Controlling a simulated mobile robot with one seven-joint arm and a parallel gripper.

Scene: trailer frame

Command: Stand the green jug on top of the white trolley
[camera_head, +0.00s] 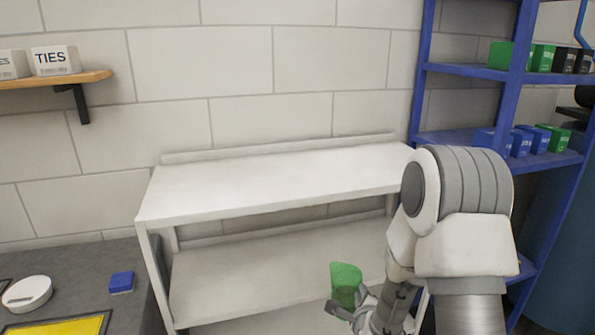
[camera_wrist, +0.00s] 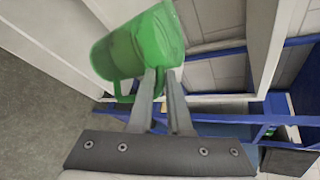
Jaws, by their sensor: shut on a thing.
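The green jug (camera_head: 345,284) is held by my gripper (camera_head: 362,306) in front of the white trolley (camera_head: 270,184), below the level of its top shelf in the picture. In the wrist view the jug (camera_wrist: 140,46) is at the fingertips of my gripper (camera_wrist: 162,78), with its handle between or beside the fingers; the exact grip is partly hidden. The jug looks roughly upright in the head view. The trolley's top is bare, with a low raised edge at the back against the wall. My arm covers the trolley's right front corner.
A blue shelf rack (camera_head: 470,70) with green, blue and dark bins stands to the right, close to the trolley. At left is a dark worktop with a blue block (camera_head: 121,282), a white round object (camera_head: 27,293) and a yellow panel (camera_head: 62,326). A wooden wall shelf (camera_head: 55,79) holds white boxes.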

